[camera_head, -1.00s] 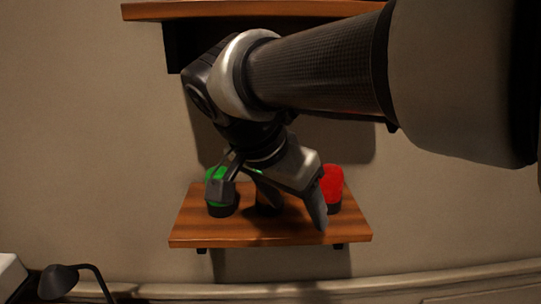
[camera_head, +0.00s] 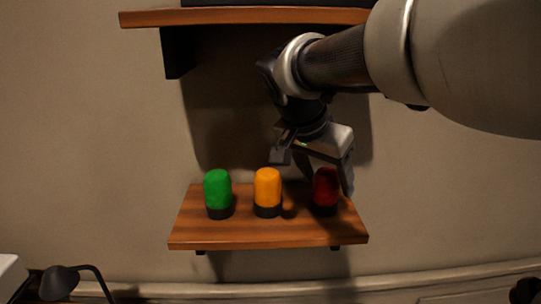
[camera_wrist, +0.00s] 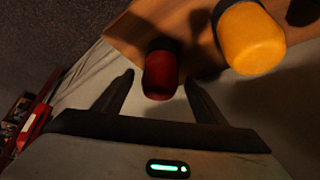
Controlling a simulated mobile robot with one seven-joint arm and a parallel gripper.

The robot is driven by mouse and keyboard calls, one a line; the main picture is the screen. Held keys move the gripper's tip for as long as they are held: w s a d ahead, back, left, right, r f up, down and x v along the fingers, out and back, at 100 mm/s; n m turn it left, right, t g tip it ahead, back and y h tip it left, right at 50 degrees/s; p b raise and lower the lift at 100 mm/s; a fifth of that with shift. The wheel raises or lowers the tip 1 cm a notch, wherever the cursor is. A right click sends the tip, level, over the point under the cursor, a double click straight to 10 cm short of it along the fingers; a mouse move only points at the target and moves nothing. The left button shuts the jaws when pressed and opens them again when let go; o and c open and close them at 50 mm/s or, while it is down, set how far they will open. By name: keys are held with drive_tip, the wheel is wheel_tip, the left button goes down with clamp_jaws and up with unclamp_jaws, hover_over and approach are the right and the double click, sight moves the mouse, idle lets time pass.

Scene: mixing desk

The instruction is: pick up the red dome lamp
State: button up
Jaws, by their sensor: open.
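The red dome lamp (camera_head: 325,186) has a black base and stands upright at the right end of a small wooden shelf (camera_head: 270,236). It looks dark, in the shadow of my arm. My gripper (camera_head: 318,182) is open; in the head view its fingers reach down near the lamp, and one finger partly covers its right side. In the wrist view the red dome lamp (camera_wrist: 160,76) shows ahead, between the two spread fingertips of my gripper (camera_wrist: 160,82). The fingers do not grip it.
An orange dome lamp (camera_head: 267,188) stands to the left of the red one, and a green dome lamp (camera_head: 218,190) further left. The orange lamp (camera_wrist: 250,40) is at the upper right in the wrist view. Another wooden shelf (camera_head: 230,17) hangs above.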

sight(330, 189)
drive_tip(key=x, duration=0.5)
drive_tip(key=c, duration=1.3)
drive_tip(key=shift+r, duration=0.1)
